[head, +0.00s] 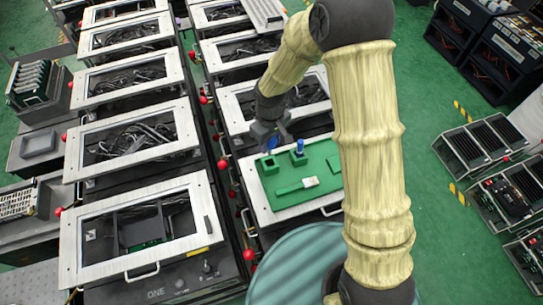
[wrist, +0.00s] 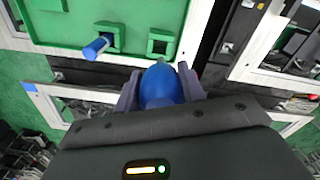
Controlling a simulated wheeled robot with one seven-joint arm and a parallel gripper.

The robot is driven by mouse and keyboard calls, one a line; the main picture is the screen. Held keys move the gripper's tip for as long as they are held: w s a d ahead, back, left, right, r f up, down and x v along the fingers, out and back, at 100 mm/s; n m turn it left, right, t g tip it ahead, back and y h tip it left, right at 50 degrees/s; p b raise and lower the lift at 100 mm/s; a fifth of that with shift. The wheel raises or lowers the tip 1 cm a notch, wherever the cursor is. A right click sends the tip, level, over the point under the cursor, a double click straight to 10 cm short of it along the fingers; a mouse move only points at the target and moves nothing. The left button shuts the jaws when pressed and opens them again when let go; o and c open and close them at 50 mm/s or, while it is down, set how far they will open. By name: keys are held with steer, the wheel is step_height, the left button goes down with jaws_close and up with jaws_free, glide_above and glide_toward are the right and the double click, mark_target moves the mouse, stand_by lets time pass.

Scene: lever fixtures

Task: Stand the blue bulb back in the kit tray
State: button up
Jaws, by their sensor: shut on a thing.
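The green kit tray (head: 325,194) lies on a white-framed fixture in the head view; its edge shows at the top of the wrist view (wrist: 60,22). My gripper (wrist: 158,84) is shut on the blue bulb (wrist: 160,86), whose rounded body sits between the two fingers. In the head view, my gripper (head: 270,138) is at the tray's far left corner, near a raised square green holder (head: 268,164). The holder also shows in the wrist view (wrist: 160,42), apart from the bulb.
A blue cylinder (head: 299,147) stands in another green holder on the tray, close to the empty-looking one; it shows in the wrist view (wrist: 97,47). White-framed bins (head: 135,235) with red knobs stand left.

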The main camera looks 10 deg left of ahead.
steer(key=shift+w, duration=0.25)
steer(key=shift+s, duration=0.2)
steer(key=shift+s+f, duration=0.1)
steer(key=shift+f, duration=0.1)
steer(key=f+p, duration=0.1)
steer(key=f, duration=0.1)
steer(key=f+p, duration=0.1)
steer(key=f, duration=0.1)
steer(key=shift+w+f, duration=0.2)
steer(key=shift+f, duration=0.1)
steer(key=shift+d+f, duration=0.1)
steer(key=shift+f, duration=0.3)
steer(key=shift+s+r, duration=0.1)
